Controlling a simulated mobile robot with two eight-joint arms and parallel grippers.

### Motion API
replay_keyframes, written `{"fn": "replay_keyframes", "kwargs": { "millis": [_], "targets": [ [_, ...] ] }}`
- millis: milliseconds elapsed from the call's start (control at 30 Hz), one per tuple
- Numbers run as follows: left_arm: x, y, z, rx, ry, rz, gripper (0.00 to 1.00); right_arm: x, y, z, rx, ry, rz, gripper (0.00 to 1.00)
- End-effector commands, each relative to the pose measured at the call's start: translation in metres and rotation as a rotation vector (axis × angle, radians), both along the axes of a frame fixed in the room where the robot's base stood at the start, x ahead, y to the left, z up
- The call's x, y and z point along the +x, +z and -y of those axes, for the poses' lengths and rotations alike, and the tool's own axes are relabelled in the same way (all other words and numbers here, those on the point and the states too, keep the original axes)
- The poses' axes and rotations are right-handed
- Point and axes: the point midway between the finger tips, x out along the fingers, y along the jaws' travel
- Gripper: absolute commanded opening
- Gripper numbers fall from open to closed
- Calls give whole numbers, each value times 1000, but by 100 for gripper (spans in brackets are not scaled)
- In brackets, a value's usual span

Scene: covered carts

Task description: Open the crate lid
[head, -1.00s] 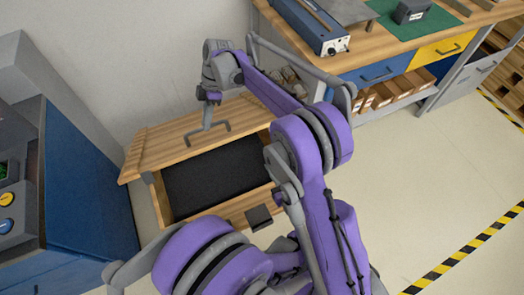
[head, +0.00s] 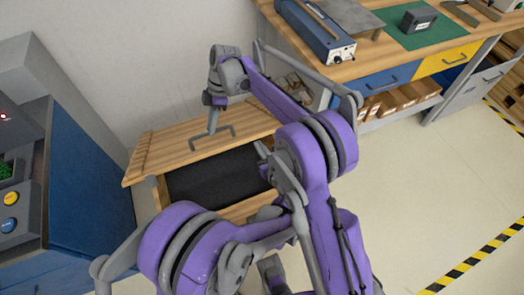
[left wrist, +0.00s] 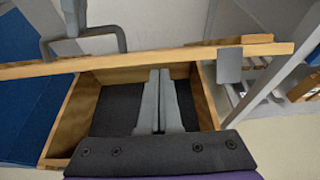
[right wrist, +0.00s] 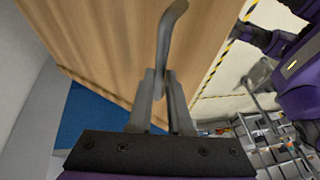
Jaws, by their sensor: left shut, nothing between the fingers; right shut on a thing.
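The wooden crate (left wrist: 62,125) stands open by the wall, its dark interior (head: 215,178) showing. Its wooden lid (head: 165,148) is raised and tilted at the back, with a grey metal handle (head: 229,131). My right gripper (head: 211,131) is shut on that handle; the right wrist view shows the handle (right wrist: 168,30) between the fingers (right wrist: 160,80). My left gripper (head: 262,150) is shut and empty over the crate opening, near the lid's lower edge. In the left wrist view its fingers (left wrist: 160,75) point toward the lid's underside edge, where a grey latch plate (left wrist: 229,65) hangs.
A blue machine cabinet (head: 85,190) stands close at the crate's left, and a wall rises behind it. A workbench (head: 385,62) with drawers is at the upper right. The floor (head: 430,190) at the right is clear, with striped tape.

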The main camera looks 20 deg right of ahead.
Motion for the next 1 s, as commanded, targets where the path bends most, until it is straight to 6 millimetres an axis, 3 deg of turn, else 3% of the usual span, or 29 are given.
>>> {"fn": "replay_keyframes", "kwargs": {
  "millis": [267,500,767,800,933,1000],
  "targets": [
    [2,2,0,0,0,0,0,5,-3,1,-4,-7,15,0],
    [19,26,-1,1,1,3,0,4,-3,1,-4,-5,13,0],
    [21,28,-1,4,2,5,0,1,-3,0,-4,-1,4,0],
    [21,27,-1,4,2,5,0,0,-2,0,-4,0,3,24],
    [21,27,-1,3,2,4,0,0,-2,0,-3,0,4,47],
    [20,27,-1,3,2,4,0,1,-1,0,-2,0,4,47]
  ]
}}
